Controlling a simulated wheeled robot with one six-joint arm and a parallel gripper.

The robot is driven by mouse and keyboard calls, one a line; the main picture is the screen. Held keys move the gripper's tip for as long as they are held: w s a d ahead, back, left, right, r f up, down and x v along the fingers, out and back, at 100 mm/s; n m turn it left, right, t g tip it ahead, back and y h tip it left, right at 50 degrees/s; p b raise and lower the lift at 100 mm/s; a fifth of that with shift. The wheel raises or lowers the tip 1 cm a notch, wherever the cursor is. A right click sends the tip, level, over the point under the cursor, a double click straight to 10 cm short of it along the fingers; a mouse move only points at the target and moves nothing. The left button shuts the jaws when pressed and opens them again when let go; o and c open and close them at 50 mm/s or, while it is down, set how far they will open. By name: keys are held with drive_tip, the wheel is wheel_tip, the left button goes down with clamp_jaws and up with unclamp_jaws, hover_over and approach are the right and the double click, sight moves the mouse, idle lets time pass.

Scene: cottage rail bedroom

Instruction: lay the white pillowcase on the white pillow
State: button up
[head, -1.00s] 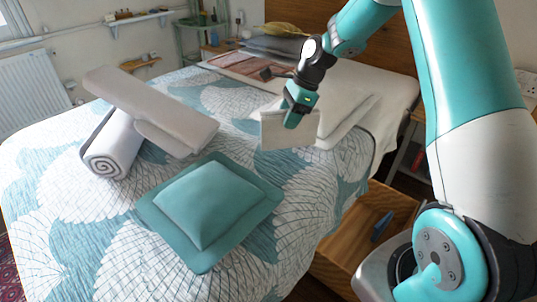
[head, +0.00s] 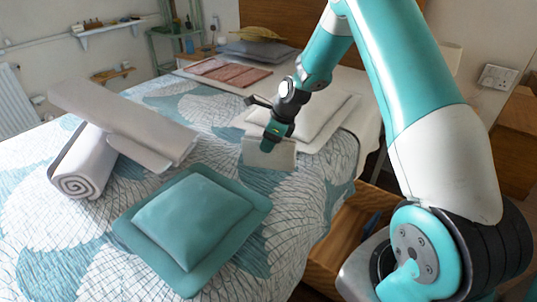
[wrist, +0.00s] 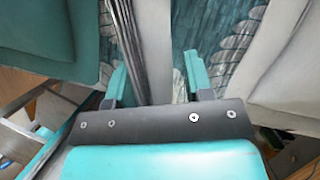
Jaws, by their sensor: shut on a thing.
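The white pillowcase (head: 268,154) hangs as a small upright off-white panel from my gripper (head: 274,138), which is shut on its upper edge. In the wrist view my gripper (wrist: 157,78) has the pillowcase (wrist: 151,40) between its fingers, seen nearly edge-on. The white pillow (head: 318,112) lies flat on the far right part of the bed, just behind and to the right of the pillowcase. It also shows at the right of the wrist view (wrist: 285,85). The pillowcase hides part of the pillow's near-left side in the head view; I cannot tell whether they touch.
A teal cushion (head: 190,222) lies on the patterned bedspread (head: 60,235) in front. A rolled grey-white blanket (head: 85,165) and a long grey slab-like piece (head: 125,120) lie at left. A pink folded cloth (head: 228,71) lies farther back. An open wooden drawer (head: 335,245) is beside the bed.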

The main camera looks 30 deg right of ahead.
drive_tip(key=shift+f, duration=2.5)
drive_tip(key=shift+f, duration=0.1)
drive_tip(key=o, duration=1)
